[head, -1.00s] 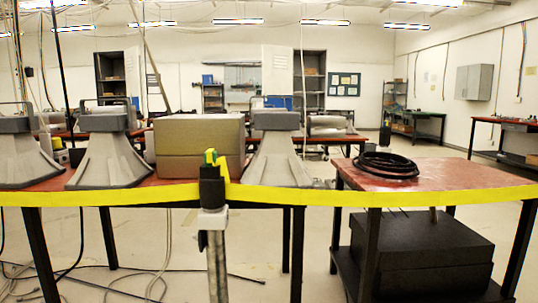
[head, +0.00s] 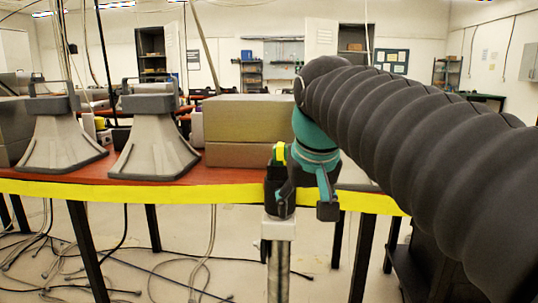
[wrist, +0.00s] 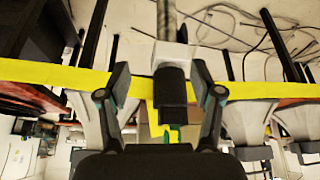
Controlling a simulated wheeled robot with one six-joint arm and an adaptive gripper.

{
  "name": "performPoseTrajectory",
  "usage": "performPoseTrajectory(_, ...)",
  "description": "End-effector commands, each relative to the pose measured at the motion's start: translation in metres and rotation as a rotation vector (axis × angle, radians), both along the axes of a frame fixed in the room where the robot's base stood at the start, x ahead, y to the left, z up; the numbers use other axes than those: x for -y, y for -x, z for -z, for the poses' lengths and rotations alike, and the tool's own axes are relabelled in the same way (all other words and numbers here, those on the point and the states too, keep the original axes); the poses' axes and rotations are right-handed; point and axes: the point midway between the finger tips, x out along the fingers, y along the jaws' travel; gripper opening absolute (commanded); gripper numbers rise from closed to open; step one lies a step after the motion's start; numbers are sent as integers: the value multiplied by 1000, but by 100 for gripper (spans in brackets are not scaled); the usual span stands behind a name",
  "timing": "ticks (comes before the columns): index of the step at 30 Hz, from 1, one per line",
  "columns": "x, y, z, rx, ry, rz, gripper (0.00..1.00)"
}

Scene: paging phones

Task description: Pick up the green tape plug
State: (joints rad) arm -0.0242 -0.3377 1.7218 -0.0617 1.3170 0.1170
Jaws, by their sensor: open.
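The green tape plug (head: 280,153) is small, green and yellow, and sits upright at the top of a black holder (head: 272,190) on a grey post (head: 278,270). In the wrist view, which looks upside down, the plug (wrist: 171,133) shows below the black holder (wrist: 171,88), partly hidden by my gripper's body. In the wrist view my gripper (wrist: 160,74) is open and empty, with one finger on each side of the holder. I cannot tell whether it touches.
Yellow tape (head: 130,192) runs across behind the post, along the red table (head: 120,174). Grey horn-shaped units (head: 155,140) and a beige box (head: 250,120) stand on the table. Cables (head: 180,262) lie on the floor. My arm covers the right side.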

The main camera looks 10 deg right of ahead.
Motion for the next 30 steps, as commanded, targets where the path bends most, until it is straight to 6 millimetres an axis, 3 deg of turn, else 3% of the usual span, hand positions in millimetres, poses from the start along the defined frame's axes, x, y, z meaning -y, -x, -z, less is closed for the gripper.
performPoseTrajectory(1, -1, -15, -22, -2, 0, 10, 66)
performPoseTrajectory(6, -3, -52, -78, -17, 1, 52, 66)
performPoseTrajectory(15, -10, -102, -151, -36, -4, 140, 66)
performPoseTrajectory(22, -14, -121, -176, -46, -15, 198, 66)
performPoseTrajectory(30, -15, -127, -180, -50, -21, 222, 66)
